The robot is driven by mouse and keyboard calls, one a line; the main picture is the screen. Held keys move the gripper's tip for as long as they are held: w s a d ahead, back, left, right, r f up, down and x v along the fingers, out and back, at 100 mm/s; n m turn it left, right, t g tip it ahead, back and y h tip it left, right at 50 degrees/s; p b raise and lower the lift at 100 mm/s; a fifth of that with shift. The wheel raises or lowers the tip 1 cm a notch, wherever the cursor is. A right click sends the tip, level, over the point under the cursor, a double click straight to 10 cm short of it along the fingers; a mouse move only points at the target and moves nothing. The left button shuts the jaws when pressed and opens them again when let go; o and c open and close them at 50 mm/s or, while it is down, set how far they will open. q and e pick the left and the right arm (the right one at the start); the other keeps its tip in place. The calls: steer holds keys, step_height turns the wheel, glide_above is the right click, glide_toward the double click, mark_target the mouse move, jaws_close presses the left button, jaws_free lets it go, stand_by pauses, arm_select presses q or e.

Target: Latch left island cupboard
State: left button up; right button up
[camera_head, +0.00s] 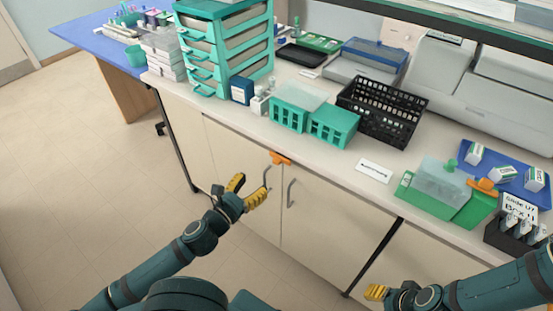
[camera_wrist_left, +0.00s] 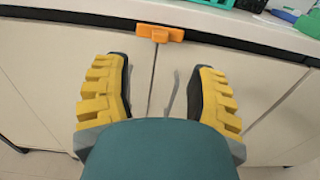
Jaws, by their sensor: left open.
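The cupboard has two cream doors, a left one (camera_head: 232,150) and a right one (camera_head: 330,215); both look closed or nearly so. An orange latch (camera_head: 280,158) sits at the top of the seam between them, and in the left wrist view the latch (camera_wrist_left: 160,34) lies roughly level across the seam. A grey bar handle (camera_head: 290,193) is on the right door and another (camera_head: 267,184) on the left door. My left gripper (camera_head: 248,190) is open and empty in front of the left door, below and left of the latch. My right gripper (camera_head: 376,292) is low at the right, partly hidden.
The countertop above holds green drawers (camera_head: 225,45), green racks (camera_head: 333,124), a black basket (camera_head: 382,108) and a green staining box (camera_head: 440,190). The counter edge overhangs just above the latch. Open floor (camera_head: 95,150) lies to the left.

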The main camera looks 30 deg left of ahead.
mark_target(275, 162)
arm_select(q)
steer(key=w, duration=0.7)
steer(key=w+d+b, duration=0.1)
steer(key=w, duration=0.2)
steer(key=shift+w, duration=0.4)
jaws_close()
